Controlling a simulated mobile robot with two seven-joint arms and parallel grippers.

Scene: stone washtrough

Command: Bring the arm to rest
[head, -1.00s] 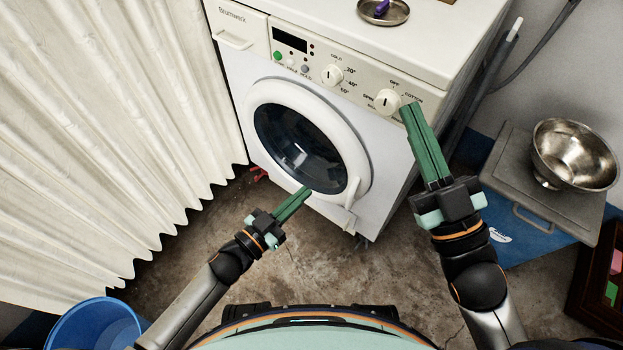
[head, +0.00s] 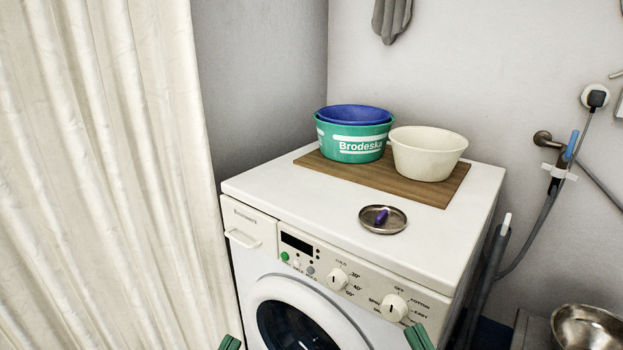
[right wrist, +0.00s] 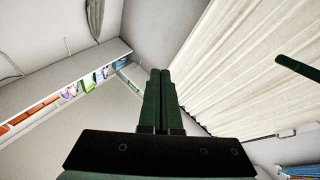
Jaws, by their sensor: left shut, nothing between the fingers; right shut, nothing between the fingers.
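My left gripper (head: 230,342) shows only as green fingertips at the bottom edge of the head view, left of the washing machine's round door. My right gripper (head: 417,337) shows as green fingertips at the bottom edge, just below and right of the right dial. In the right wrist view the right gripper (right wrist: 160,72) is shut, its two green fingers together with nothing between them. A green finger of my left gripper (right wrist: 298,68) shows at the right of that view. Both arms are otherwise out of the head view.
The white washing machine (head: 250,195) carries a wooden board (head: 318,164) with a green tub (head: 350,145), a blue bowl (head: 355,113) and a cream bowl (head: 428,158). A metal dish (head: 398,222) holds a purple item. A curtain (head: 110,170) hangs left; a steel bowl (head: 590,330) is lower right.

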